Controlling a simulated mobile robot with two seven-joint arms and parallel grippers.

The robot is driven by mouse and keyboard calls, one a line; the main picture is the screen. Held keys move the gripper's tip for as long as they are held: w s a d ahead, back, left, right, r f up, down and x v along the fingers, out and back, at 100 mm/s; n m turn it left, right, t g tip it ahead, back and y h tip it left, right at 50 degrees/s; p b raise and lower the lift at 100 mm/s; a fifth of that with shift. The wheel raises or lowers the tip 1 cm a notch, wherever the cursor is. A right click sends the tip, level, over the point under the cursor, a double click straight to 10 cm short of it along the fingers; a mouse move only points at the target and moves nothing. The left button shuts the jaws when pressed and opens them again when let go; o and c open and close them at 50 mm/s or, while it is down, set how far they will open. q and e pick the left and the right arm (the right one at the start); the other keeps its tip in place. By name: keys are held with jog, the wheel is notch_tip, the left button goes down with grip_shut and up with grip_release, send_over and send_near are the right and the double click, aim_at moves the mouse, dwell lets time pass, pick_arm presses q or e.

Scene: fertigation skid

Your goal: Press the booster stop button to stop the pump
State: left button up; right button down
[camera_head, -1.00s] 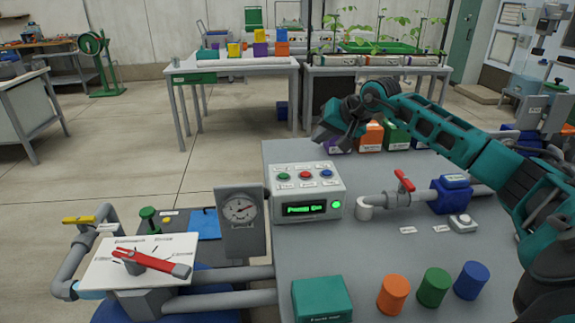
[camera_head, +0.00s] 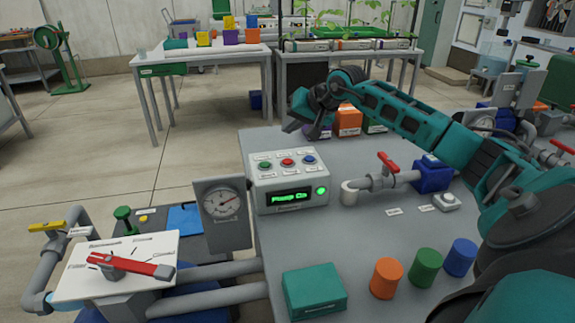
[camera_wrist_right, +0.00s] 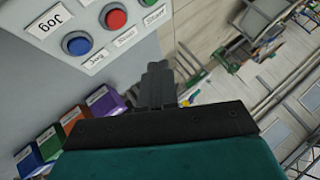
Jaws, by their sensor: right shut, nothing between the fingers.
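The grey control box (camera_head: 262,205) stands on the skid table. Its sloped top has a green button (camera_head: 264,166), a red button (camera_head: 287,163) and a blue button (camera_head: 309,160), with small labels. Its display (camera_head: 292,196) seems to read "Pump On", beside a lit green lamp (camera_head: 321,191). My right gripper (camera_head: 303,128) is shut and empty, above and behind the box, apart from the buttons. In the right wrist view, the closed fingers (camera_wrist_right: 158,72) are beside the box; the red button (camera_wrist_right: 116,19) and blue button (camera_wrist_right: 78,43), near a "Jog" label, show. My left gripper is out of view.
A gauge (camera_head: 222,204) stands left of the box. A pipe with a red-handled valve (camera_head: 388,162) is to its right. A teal block (camera_head: 314,290) and orange, green and blue cylinders stand in front. Coloured boxes (camera_head: 347,119) stand behind, under my right arm.

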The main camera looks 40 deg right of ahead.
aim_at(291, 162)
notch_tip(291, 162, down, 6)
jog(key=b, duration=0.3)
jog(key=shift+f+b, duration=0.2)
jog(key=shift+b, duration=0.15)
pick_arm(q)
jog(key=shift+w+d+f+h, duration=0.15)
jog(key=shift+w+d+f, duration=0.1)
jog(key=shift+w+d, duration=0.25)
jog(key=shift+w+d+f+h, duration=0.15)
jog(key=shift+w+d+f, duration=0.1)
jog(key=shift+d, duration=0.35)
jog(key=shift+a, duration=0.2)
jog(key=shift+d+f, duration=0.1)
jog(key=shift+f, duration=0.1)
pick_arm(e)
jog(key=shift+f, duration=0.1)
pick_arm(q)
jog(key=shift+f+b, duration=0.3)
jog(key=shift+b, duration=0.15)
pick_arm(e)
jog(key=shift+f, duration=0.3)
